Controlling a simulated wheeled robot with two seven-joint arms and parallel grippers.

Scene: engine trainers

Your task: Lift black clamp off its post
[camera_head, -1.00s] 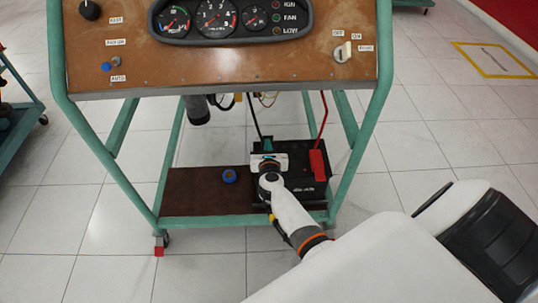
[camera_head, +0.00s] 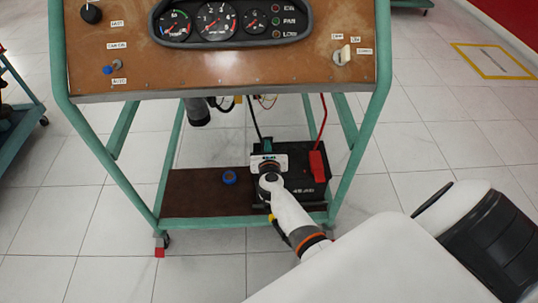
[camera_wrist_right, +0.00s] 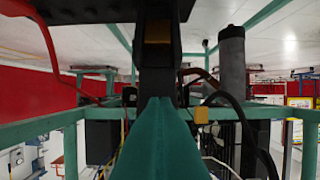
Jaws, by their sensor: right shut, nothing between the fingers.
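The black battery (camera_head: 303,189) stands on the lower shelf of the trainer frame. My right gripper (camera_head: 267,145) reaches over it, its teal fingers at the end of a black cable. In the right wrist view the gripper (camera_wrist_right: 160,102) is shut, with its teal fingers together and nothing between them. The black clamp (camera_wrist_right: 155,60), with an orange-brown patch, stands directly in front of the fingertips. I cannot tell whether they touch. The gripper hides most of the clamp and its post in the head view. My left gripper is not in view.
A red clamp (camera_head: 317,163) with a red cable sits on the battery's right side. A blue cap (camera_head: 229,177) lies on the brown shelf (camera_head: 195,199). The instrument panel (camera_head: 120,65) overhangs the shelf, and teal frame legs flank it. A dark hose (camera_head: 198,111) hangs behind.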

